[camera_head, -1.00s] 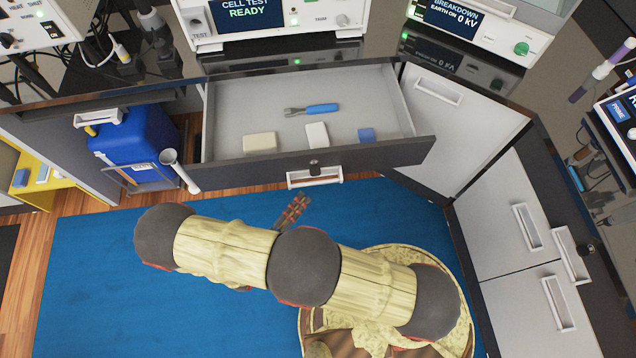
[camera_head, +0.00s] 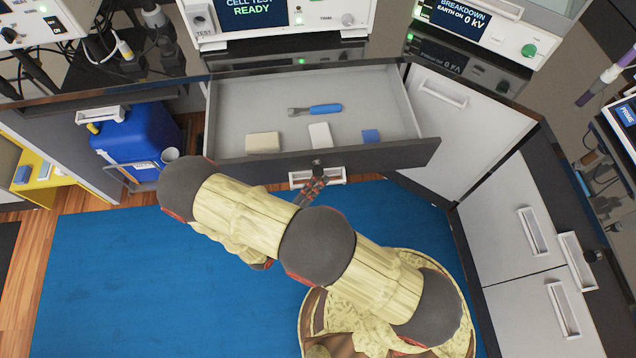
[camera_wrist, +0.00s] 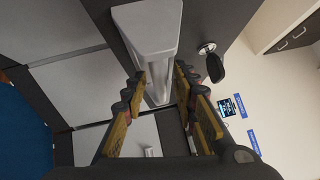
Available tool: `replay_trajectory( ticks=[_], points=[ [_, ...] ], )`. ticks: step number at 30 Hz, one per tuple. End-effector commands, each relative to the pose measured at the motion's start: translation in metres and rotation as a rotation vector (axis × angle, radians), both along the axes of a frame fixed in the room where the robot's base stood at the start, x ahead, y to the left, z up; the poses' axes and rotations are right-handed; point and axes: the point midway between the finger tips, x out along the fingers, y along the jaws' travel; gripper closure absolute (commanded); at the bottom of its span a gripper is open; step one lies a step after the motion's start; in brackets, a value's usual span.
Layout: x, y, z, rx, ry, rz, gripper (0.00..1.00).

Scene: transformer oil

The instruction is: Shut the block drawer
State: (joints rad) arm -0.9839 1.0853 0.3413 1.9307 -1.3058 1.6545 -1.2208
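The block drawer (camera_head: 222,152) is pulled out below the bench in the head view. It holds a beige block (camera_head: 264,143), a white block (camera_head: 320,135), a small blue block (camera_head: 371,136) and a blue-handled tool (camera_head: 322,108). Its dark front carries a white handle (camera_head: 333,175) and a lock with a key. My gripper (camera_head: 313,187) is at this handle and covers part of it. In the wrist view, the fingers of my gripper (camera_wrist: 159,75) are apart, with the white handle (camera_wrist: 150,25) ahead of and partly between them. I cannot tell whether they touch it.
A blue canister (camera_head: 140,140) stands in the open bay left of the drawer, beside a grey cup-like end (camera_head: 170,155). A yellow stand (camera_head: 38,185) is farther left. White cabinet fronts (camera_head: 510,235) close off the right side. The blue mat (camera_head: 130,260) is clear at left.

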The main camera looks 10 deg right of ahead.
Motion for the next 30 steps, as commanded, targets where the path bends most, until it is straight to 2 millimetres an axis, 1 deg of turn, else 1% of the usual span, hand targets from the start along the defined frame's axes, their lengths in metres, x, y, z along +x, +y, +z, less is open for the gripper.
replay_trajectory(
  ticks=[4,18,30],
  points=[
    [-0.0001,0.0002,0.0001,0.0,0.0,0.0,0.73],
    [-0.0001,0.0003,-0.0002,0.0,0.0,0.0,0.99],
    [-0.0002,0.0003,-0.0006,0.001,0.001,0.0,1.0]
  ],
)
